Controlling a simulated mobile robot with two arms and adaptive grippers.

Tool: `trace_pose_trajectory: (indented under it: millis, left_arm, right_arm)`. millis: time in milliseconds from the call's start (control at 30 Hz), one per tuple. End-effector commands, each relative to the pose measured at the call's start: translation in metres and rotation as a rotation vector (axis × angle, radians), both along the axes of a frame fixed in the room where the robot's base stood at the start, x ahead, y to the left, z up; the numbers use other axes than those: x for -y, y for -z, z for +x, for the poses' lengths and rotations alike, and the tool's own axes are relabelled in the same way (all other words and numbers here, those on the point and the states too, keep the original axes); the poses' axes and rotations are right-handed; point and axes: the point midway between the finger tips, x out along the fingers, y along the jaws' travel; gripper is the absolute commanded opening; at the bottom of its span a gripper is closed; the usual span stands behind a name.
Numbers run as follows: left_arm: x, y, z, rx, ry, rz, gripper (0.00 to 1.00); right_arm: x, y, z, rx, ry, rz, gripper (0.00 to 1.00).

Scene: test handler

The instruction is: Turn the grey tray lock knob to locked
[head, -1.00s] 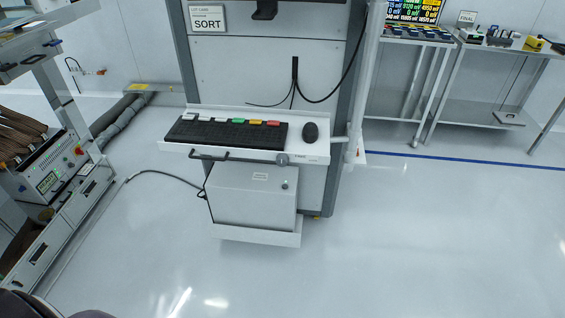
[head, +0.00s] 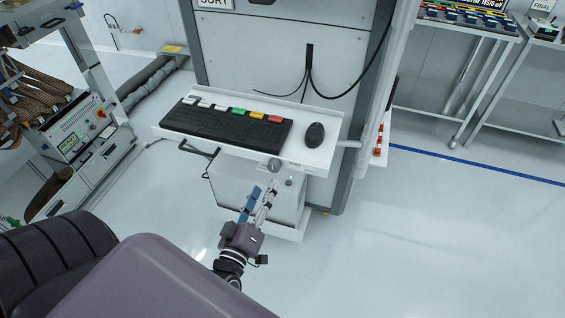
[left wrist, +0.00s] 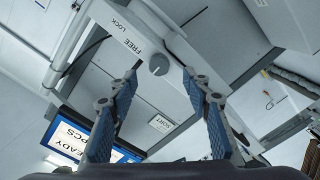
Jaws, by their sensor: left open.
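The grey tray lock knob (head: 275,165) sits on the front edge of the white keyboard tray (head: 316,158), right of the tray's dark handle. In the left wrist view the knob (left wrist: 159,64) is round, with a light pointer line, beside the printed words FREE and LOCK. The line appears to lie nearer FREE, but its exact setting is hard to tell. My left gripper (head: 264,188) is open and empty, below and in front of the knob and apart from it. Its blue-padded fingers (left wrist: 166,98) spread on both sides of the knob in the wrist view. My right gripper is out of view.
A black keyboard (head: 222,130) with coloured keys and a mouse (head: 315,134) rest on the tray. A grey box (head: 232,190) stands under it. A dark handle (head: 198,149) juts from the tray's front left. Open floor (head: 430,240) lies to the right.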

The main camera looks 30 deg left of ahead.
Motion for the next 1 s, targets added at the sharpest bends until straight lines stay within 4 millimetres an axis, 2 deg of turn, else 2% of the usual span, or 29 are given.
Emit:
trace_pose_trajectory:
  millis: [167, 300, 600, 967, 1000]
  left_arm:
    - [-0.004, -0.004, 0.014, 0.008, -0.002, -0.002, 0.45]
    - [-0.009, -0.005, 0.035, 0.009, -0.002, 0.0, 0.45]
    - [-0.017, -0.003, 0.07, 0.006, -0.001, 0.001, 0.45]
    - [-0.019, -0.002, 0.076, 0.004, -0.001, 0.001, 0.45]
    - [-0.019, -0.002, 0.076, 0.004, -0.001, 0.001, 0.42]
  right_arm:
    - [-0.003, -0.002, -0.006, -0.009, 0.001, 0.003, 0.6]
    - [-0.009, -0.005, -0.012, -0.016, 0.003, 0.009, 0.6]
    - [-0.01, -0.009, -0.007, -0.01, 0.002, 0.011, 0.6]
    - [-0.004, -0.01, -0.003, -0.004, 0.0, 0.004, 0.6]
    - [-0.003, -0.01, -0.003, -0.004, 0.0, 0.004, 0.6]
